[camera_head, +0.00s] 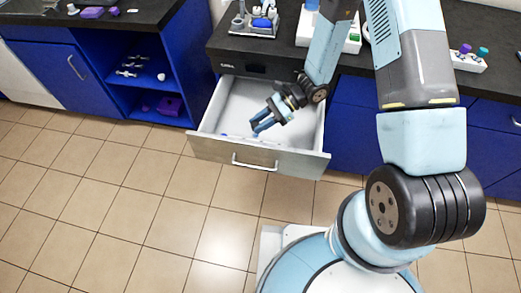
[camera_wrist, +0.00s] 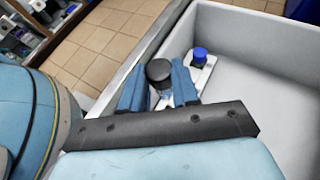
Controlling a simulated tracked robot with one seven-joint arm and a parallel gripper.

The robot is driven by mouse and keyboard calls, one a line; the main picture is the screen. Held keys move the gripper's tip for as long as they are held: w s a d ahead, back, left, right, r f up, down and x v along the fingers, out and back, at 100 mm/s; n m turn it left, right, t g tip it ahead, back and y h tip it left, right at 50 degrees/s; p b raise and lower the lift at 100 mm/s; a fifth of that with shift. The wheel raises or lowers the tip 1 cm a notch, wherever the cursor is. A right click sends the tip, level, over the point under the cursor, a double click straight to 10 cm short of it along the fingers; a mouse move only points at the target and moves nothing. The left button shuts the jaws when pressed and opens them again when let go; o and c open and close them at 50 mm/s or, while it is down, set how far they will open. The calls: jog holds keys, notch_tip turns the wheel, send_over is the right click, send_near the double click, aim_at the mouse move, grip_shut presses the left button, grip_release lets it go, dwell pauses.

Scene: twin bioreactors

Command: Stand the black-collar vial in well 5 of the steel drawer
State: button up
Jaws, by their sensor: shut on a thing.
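The steel drawer (camera_head: 262,162) is pulled open in the head view, and its pale inner wall (camera_wrist: 255,28) fills much of the wrist view. My gripper (camera_head: 258,127) reaches down into it near the front panel. In the wrist view my gripper (camera_wrist: 157,82) is shut on the black-collar vial (camera_wrist: 158,72), whose round black top shows between the two blue fingers. The vial's lower part is mostly hidden. A white rack (camera_wrist: 208,70) lies in the drawer beside and under the fingers. I cannot tell well 5 or whether the vial's base is in a well.
A blue-capped vial (camera_wrist: 200,56) stands in the rack just right of my gripper. The drawer's front wall (camera_wrist: 133,72) is close to the left finger. The right part of the drawer floor is bare. Lab items stand on the dark counter (camera_head: 285,55) above.

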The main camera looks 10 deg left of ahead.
jog(key=shift+t, duration=0.3)
jog(key=shift+w+d+f, duration=0.1)
jog(key=shift+d+f, duration=0.1)
jog(key=shift+f, duration=1.65)
jog(key=shift+d+f, duration=0.25)
jog(key=shift+f, duration=1.6)
jog(key=shift+w+d+f, duration=0.1)
jog(key=shift+d+f, duration=0.1)
jog(key=shift+f, duration=1.65)
jog(key=shift+s, duration=0.1)
jog(key=o, duration=0.8)
jog(key=shift+c, duration=0.2)
jog(key=shift+v, duration=3.8)
jog(key=shift+f, duration=0.1)
